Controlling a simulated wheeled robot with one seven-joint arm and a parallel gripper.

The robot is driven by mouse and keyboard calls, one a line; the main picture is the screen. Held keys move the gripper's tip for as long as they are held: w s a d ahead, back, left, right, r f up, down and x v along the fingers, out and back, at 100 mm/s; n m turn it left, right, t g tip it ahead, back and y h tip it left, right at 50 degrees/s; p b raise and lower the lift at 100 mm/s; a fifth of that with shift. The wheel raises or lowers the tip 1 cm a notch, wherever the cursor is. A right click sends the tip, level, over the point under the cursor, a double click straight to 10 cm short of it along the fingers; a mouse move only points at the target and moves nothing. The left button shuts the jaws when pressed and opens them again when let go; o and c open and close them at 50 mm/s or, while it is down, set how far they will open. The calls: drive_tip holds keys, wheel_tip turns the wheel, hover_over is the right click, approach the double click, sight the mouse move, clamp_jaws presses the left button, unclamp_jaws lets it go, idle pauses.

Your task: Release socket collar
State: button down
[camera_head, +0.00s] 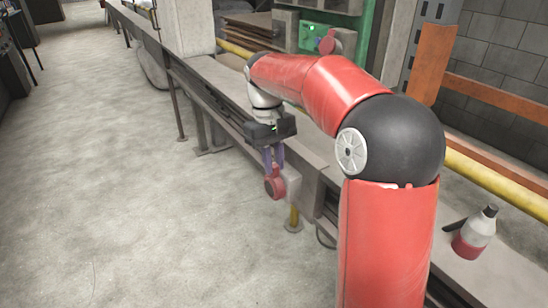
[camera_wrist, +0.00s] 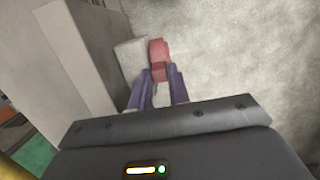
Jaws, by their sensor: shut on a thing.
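My gripper (camera_head: 273,156) is at the end of my red arm, pointing down beside the long bench. Its purple fingers are shut on a red collar (camera_head: 274,186), a ring-shaped part at the fingertips. The wrist view shows the same red collar (camera_wrist: 157,52) between the ends of the fingers (camera_wrist: 158,84). A pale grey block (camera_head: 291,182) sits right behind the collar, at the side of the bench. It also shows in the wrist view (camera_wrist: 130,58), left of the collar. I cannot tell whether the collar is seated on this block.
The long grey bench (camera_head: 215,84) runs from upper left to lower right. A bottle with red liquid (camera_head: 474,236) stands on it at right. A yellow pipe (camera_head: 490,184) runs behind. The concrete floor (camera_head: 120,180) at left is clear.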

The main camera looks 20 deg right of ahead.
drive_tip(key=c, duration=1.3)
unclamp_jaws()
drive_tip(key=r, duration=0.2)
drive_tip(key=w+r+p, duration=0.1)
drive_tip(key=r, duration=0.4)
drive_tip(key=shift+w+a+r+p, duration=0.15)
drive_tip(key=shift+a+r+p, duration=0.05)
drive_tip(key=shift+r+p, duration=0.15)
